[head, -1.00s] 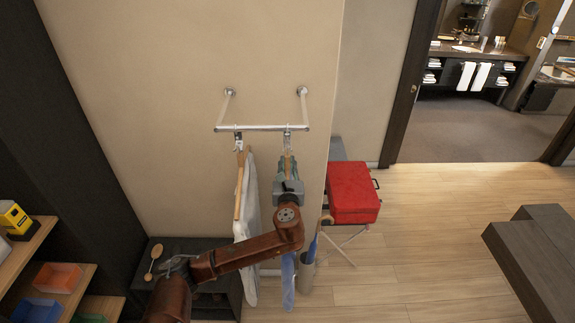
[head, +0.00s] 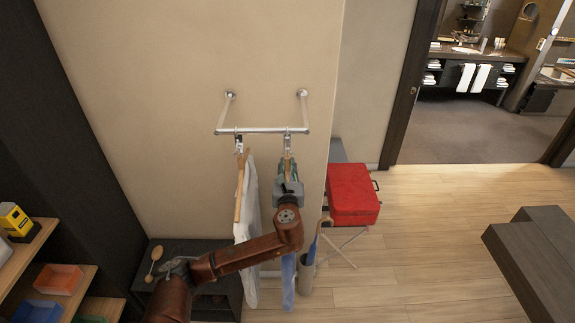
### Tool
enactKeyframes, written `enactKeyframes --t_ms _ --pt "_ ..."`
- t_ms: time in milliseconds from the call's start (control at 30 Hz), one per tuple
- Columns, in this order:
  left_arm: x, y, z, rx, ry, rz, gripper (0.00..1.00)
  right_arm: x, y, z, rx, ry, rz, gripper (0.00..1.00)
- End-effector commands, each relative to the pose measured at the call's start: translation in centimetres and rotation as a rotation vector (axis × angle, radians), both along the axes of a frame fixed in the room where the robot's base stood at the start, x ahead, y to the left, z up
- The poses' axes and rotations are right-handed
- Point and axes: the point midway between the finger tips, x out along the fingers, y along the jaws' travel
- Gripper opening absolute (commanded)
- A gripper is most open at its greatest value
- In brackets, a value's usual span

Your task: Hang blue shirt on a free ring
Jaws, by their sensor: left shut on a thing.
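The blue shirt (head: 289,280) hangs below my left gripper, mostly hidden behind the gripper and arm. My left gripper (head: 288,168) is shut on the shirt's hanger, just under the right ring (head: 288,137) of the wall rail (head: 262,130). The hanger's top is close to that ring; I cannot tell whether it is hooked in. A white shirt (head: 247,210) on a wooden hanger hangs from the left ring (head: 238,138). My right gripper is not in view.
A red suitcase (head: 352,194) sits on a folding stand right of the rail. An umbrella stand (head: 306,272) is beside the blue shirt. A dark bench (head: 170,250) is below, and shelves with bins (head: 58,279) are at the left.

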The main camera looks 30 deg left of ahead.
Motion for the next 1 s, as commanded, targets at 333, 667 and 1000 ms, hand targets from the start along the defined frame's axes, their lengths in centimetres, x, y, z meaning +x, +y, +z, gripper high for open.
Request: enactKeyframes --t_ms 333,667,1000 --pt "0.03 0.01 0.13 0.001 -0.003 0.0 0.0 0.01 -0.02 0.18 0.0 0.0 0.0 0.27" --pt "0.32 0.17 0.19 0.001 -0.004 0.0 0.0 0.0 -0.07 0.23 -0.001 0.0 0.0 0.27" --pt "0.89 0.51 0.22 0.001 -0.004 0.0 0.0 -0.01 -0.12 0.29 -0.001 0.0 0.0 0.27"
